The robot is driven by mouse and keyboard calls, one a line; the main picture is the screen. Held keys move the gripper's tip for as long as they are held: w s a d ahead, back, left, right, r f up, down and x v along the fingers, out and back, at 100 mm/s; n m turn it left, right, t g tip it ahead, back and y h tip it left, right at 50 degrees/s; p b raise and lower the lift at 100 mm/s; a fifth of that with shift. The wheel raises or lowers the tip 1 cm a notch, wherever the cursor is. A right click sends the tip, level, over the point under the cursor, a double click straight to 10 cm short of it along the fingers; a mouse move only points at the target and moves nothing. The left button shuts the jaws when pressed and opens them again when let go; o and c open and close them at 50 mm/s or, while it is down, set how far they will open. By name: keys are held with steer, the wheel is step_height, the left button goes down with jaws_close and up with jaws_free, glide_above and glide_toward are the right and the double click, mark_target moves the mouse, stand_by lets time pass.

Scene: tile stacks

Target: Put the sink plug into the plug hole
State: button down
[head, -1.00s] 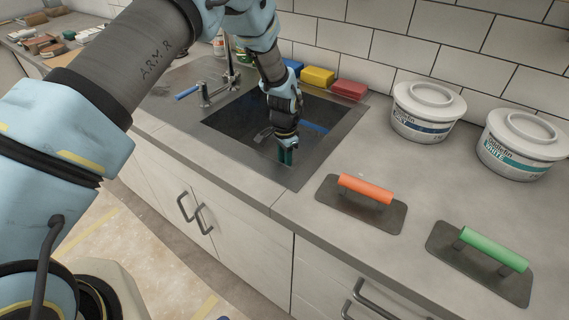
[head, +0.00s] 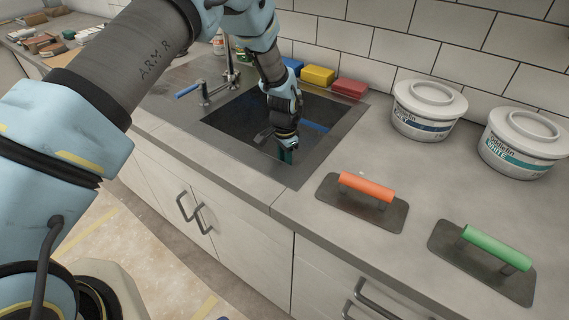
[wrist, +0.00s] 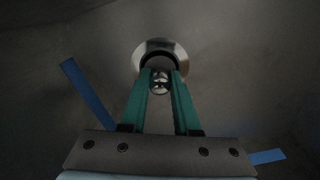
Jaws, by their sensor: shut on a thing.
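My gripper (wrist: 160,80) reaches down into the sink (head: 225,118), its green fingers closed on the small shiny metal knob of the sink plug (wrist: 160,84). The plug hole (wrist: 138,56) shows as a round chrome rim just beyond the fingertips in the wrist view. A dark band lies inside that rim; I cannot tell whether it is the open hole or the plug's body. The plug appears over the near part of the hole, but its depth and seating are unclear. In the head view my gripper (head: 286,157) hides both plug and hole.
Blue strips (wrist: 88,94) lie in the sink on both sides of my gripper. A tap (head: 230,75) stands behind the sink's left side. Yellow (head: 318,76) and red (head: 349,89) blocks line the back edge. Trowels (head: 365,187) and white tubs (head: 428,110) stand right.

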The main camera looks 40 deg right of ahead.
steer(key=shift+f+b, duration=0.35)
steer(key=shift+f, duration=0.2)
steer(key=c, duration=0.6)
jaws_free()
steer(key=shift+r, duration=0.2)
steer(key=shift+r+p, duration=1.55)
steer(key=shift+r, duration=1.35)
step_height(320, 180, up, 11)
steer(key=b, duration=0.4)
steer(key=shift+f, duration=0.15)
